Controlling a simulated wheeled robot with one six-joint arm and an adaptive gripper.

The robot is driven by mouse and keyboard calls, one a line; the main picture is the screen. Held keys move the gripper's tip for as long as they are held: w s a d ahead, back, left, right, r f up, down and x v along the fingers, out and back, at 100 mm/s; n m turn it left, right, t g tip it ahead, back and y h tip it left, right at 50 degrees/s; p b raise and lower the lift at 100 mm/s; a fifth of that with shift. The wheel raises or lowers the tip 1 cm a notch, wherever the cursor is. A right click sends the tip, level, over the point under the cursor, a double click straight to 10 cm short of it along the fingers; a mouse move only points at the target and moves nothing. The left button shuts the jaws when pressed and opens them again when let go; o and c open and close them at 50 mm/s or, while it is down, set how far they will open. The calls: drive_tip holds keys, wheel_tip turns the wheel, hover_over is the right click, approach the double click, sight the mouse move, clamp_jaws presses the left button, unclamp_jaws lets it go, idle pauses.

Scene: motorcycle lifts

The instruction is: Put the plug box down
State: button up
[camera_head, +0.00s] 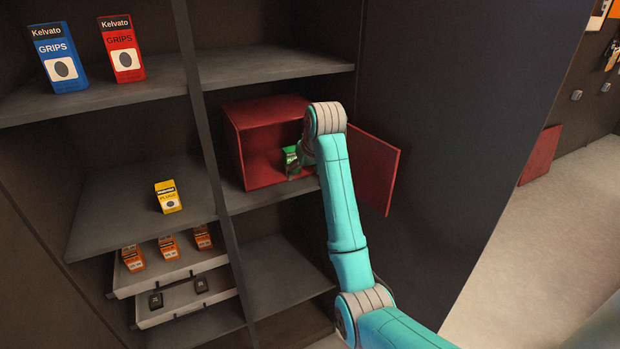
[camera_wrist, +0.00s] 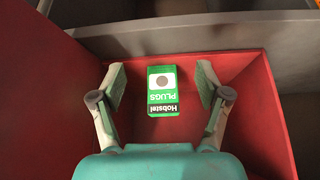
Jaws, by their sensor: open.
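The plug box is a small green and white carton marked "Hobstel PLUGS" (camera_wrist: 163,90). In the wrist view it is on the floor of the red open-fronted box (camera_wrist: 262,125), between my two fingers. In the head view only part of the plug box (camera_head: 290,159) shows beside my arm, inside the red box (camera_head: 258,171). My gripper (camera_wrist: 161,85) is open, with a gap between each finger and the plug box. In the head view my arm hides most of my gripper.
The red box's door (camera_head: 376,172) stands open to the right of my arm. A yellow box (camera_head: 167,197) stands on the left shelf. Blue (camera_head: 60,60) and red (camera_head: 122,52) Grips boxes stand above. Pulled-out trays (camera_head: 172,272) hold small orange and black items.

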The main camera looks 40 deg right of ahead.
drive_tip(key=shift+s+a, duration=0.3)
drive_tip(key=shift+s, duration=0.65)
drive_tip(key=shift+s+a, duration=0.25)
drive_tip(key=shift+s, duration=0.65)
